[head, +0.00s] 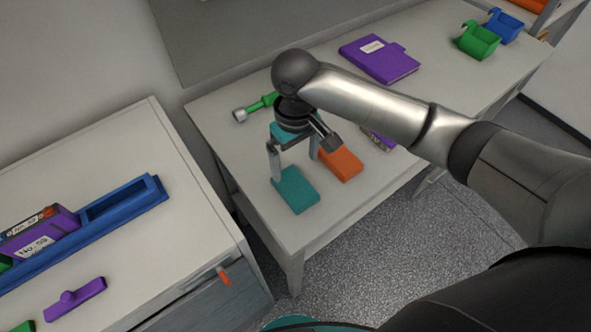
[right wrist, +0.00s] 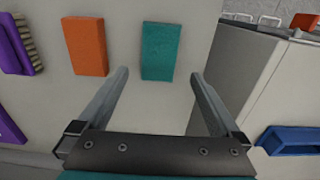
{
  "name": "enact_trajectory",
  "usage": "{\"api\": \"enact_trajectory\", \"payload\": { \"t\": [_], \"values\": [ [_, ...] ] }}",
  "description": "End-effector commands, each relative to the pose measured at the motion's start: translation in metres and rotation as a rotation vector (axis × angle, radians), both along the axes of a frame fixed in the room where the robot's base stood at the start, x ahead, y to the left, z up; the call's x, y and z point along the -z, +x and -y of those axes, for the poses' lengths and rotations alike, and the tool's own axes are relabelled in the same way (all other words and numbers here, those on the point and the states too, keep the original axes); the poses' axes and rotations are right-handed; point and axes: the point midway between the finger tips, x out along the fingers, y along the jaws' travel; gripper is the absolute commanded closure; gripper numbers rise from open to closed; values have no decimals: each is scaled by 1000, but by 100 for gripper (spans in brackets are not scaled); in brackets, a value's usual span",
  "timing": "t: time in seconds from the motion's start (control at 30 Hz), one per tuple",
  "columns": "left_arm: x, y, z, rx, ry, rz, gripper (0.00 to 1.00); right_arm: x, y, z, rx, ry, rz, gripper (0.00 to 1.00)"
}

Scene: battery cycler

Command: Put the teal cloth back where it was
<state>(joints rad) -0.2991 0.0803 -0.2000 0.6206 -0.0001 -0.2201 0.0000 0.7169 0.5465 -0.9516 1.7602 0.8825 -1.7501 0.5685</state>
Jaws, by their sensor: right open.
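The teal cloth (head: 296,190) is a flat folded rectangle lying on the white table near its left front corner. In the right wrist view the teal cloth (right wrist: 160,50) lies just beyond the fingertips, roughly centred between them. My right gripper (head: 294,165) is open and empty, pointing down above the table close to the cloth. In the right wrist view the right gripper's fingers (right wrist: 160,74) are spread wide, with nothing between them. My left gripper is not in view.
An orange cloth-like block (head: 343,165) lies right of the teal cloth, with a purple brush (head: 378,139) beyond. A green-handled tool (head: 262,104) lies behind my gripper. A purple binder (head: 378,59) and green scoop (head: 477,41) are farther back. A cabinet with a blue tray (head: 150,190) stands left.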

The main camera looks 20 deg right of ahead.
Motion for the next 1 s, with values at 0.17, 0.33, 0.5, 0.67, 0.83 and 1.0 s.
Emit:
{"api": "enact_trajectory", "payload": {
  "t": [0.17,0.33,0.5,0.67,0.83,1.0],
  "values": [
    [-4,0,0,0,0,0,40,-25,0,0,0,0,1,0],
    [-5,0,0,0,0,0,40,-33,0,0,0,0,-1,0],
    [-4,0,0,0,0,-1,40,-32,0,0,1,0,-1,0],
    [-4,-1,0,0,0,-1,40,-30,-2,-2,-3,5,0,0],
    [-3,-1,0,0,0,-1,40,-13,-14,-20,-37,66,18,0],
    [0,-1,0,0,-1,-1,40,15,-36,-49,-67,179,74,0]
  ]
}}
